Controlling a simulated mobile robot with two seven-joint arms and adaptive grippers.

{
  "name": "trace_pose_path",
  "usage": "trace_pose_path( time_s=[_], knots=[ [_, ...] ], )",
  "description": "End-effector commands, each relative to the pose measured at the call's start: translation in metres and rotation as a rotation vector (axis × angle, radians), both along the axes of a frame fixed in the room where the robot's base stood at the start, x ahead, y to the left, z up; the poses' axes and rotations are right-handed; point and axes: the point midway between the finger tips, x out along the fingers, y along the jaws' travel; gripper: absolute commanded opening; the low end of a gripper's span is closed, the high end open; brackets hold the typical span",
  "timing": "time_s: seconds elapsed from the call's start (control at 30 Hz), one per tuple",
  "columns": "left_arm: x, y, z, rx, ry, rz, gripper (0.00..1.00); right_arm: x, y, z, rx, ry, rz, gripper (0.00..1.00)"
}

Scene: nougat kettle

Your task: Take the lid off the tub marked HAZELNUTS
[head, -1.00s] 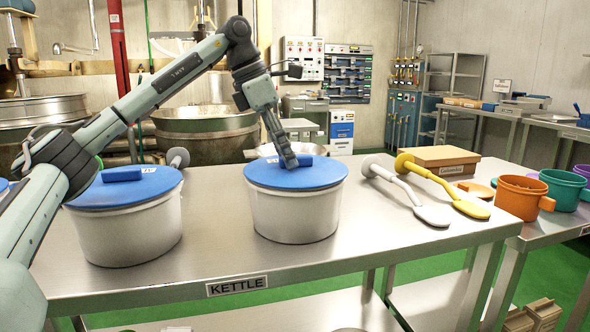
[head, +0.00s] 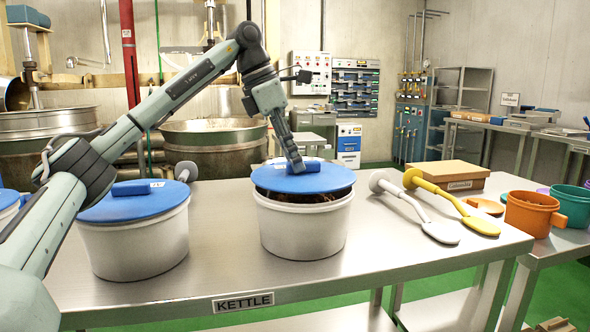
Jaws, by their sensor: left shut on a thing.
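The middle white tub (head: 303,230) stands on the steel table with its blue lid (head: 280,180) raised a little and tilted. A dark gap under the lid shows brown contents. My left gripper (head: 298,168) is shut on the lid's handle (head: 308,165) from above. A small label on the lid is mostly hidden by the fingers and too small to read. A second white tub (head: 135,245) with a blue lid (head: 132,205) stands to the left; its lid sits on it and its label is unreadable. My right gripper is not in view.
The steel table (head: 215,260) carries a KETTLE sign on its front edge. Right of the middle tub lie a white paddle (head: 425,215) and a yellow paddle (head: 470,215), with a cardboard box (head: 447,174) behind. An orange mug (head: 533,213) stands farther right. The table between the tubs is clear.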

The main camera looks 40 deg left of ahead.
Motion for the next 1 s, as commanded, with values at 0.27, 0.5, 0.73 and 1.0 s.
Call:
trace_pose_path(
  time_s=[0.27, 0.5, 0.73, 1.0],
  knots=[
    [0.001, -0.001, 0.059, -0.001, -0.002, -0.001, 0.0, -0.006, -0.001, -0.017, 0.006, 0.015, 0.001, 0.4],
    [0.0, 0.0, 0.079, 0.0, -0.001, 0.0, 0.0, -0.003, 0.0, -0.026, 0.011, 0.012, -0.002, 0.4],
    [0.0, 0.0, 0.087, 0.0, 0.0, 0.0, 0.0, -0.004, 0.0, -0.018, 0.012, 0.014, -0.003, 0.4],
    [0.0, 0.0, 0.097, -0.001, -0.001, 0.0, 0.0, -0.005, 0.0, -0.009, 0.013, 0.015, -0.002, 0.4]
  ],
)
